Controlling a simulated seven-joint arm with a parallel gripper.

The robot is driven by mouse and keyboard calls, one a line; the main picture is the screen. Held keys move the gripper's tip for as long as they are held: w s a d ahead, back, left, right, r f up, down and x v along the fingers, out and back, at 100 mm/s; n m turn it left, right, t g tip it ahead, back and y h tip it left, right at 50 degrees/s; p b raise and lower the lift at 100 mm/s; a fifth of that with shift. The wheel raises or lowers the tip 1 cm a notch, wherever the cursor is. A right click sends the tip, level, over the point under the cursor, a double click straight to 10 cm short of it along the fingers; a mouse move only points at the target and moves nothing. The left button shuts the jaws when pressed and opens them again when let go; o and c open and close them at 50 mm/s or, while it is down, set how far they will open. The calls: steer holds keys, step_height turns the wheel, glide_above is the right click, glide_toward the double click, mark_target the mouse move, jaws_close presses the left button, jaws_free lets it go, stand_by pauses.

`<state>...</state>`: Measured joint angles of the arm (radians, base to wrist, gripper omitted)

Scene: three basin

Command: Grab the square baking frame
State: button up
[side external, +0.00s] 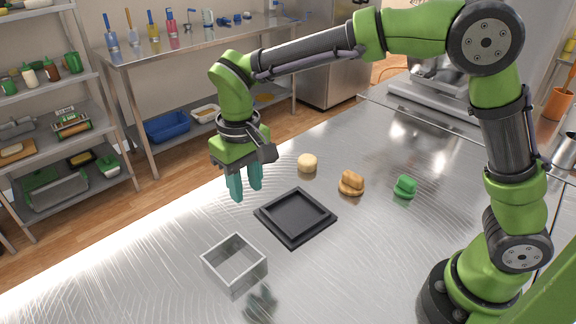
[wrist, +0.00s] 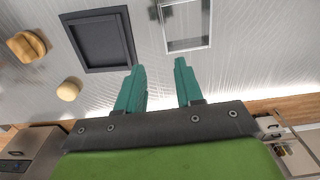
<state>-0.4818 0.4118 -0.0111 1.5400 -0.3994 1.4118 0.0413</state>
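The square baking frame (side external: 251,278) is a thin-walled, open metal square standing on the steel table, near the lower middle of the side view. In the wrist view it shows at the top, right of centre, partly cut off by the picture edge (wrist: 188,47). My gripper (side external: 246,194) hangs above the table with its teal fingers pointing down, behind the frame and apart from it. In the wrist view the two fingers (wrist: 160,68) are spread with nothing between them.
A dark square tray (side external: 263,227) lies between the frame and several small items: a pale round piece (side external: 307,163), a brown bun-like piece (side external: 351,184) and a green piece (side external: 405,187).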

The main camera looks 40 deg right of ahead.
glide_above(250, 244)
steer(key=f, duration=1)
steer(key=shift+w+d, duration=0.1)
steer(key=shift+d, duration=0.3)
steer(key=shift+a+f, duration=0.2)
steer(key=shift+f, duration=1.15)
steer(key=shift+a+f, duration=0.15)
steer(key=shift+f, duration=1.2)
jaws_close()
